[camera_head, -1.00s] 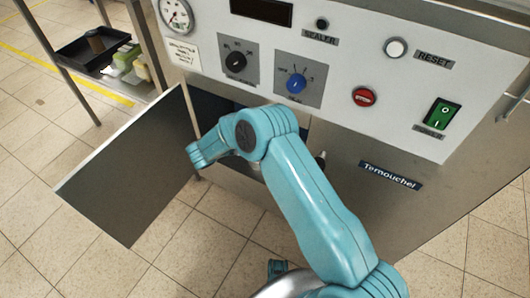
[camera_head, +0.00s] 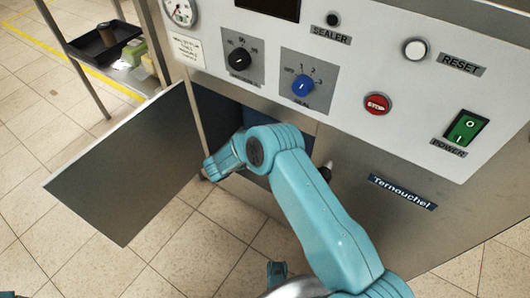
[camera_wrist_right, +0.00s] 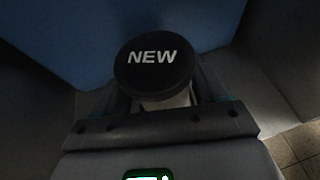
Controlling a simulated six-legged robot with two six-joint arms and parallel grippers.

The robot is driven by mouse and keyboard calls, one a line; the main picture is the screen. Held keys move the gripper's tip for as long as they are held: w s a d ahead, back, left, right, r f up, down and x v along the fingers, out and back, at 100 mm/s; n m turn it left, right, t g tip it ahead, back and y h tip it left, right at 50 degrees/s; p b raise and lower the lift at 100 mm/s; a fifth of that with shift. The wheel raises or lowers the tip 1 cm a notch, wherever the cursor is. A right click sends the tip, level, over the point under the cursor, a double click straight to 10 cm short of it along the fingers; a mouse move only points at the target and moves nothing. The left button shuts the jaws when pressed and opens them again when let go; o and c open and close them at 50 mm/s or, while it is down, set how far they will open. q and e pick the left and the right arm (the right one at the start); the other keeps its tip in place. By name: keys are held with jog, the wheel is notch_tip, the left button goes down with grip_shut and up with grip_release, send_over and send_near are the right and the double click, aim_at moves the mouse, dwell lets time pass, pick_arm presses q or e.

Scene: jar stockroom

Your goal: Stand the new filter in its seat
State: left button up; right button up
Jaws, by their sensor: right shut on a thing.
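The new filter (camera_wrist_right: 155,67) shows in the right wrist view as a round black cap lettered "NEW" over a pale body. My right gripper (camera_wrist_right: 165,100) is shut on it, with a finger on either side. In the head view my right arm reaches into the open compartment of the machine (camera_head: 350,115), where the gripper and filter are hidden. The compartment's blue inner wall (camera_wrist_right: 90,45) is behind the cap in the wrist view. The filter's seat cannot be made out. My left gripper is not in view.
The compartment's door (camera_head: 125,165) hangs open to the left of my arm. A control panel with knobs, a red stop button (camera_head: 376,103) and a green power switch (camera_head: 465,128) is above.

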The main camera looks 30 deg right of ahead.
jog(key=shift+f, duration=0.8)
jog(key=shift+r, duration=0.1)
jog(key=shift+d+f, duration=0.1)
jog(key=shift+f, duration=0.1)
jog(key=o, duration=1.1)
jog(key=shift+r, duration=0.1)
jog(key=shift+o, duration=0.2)
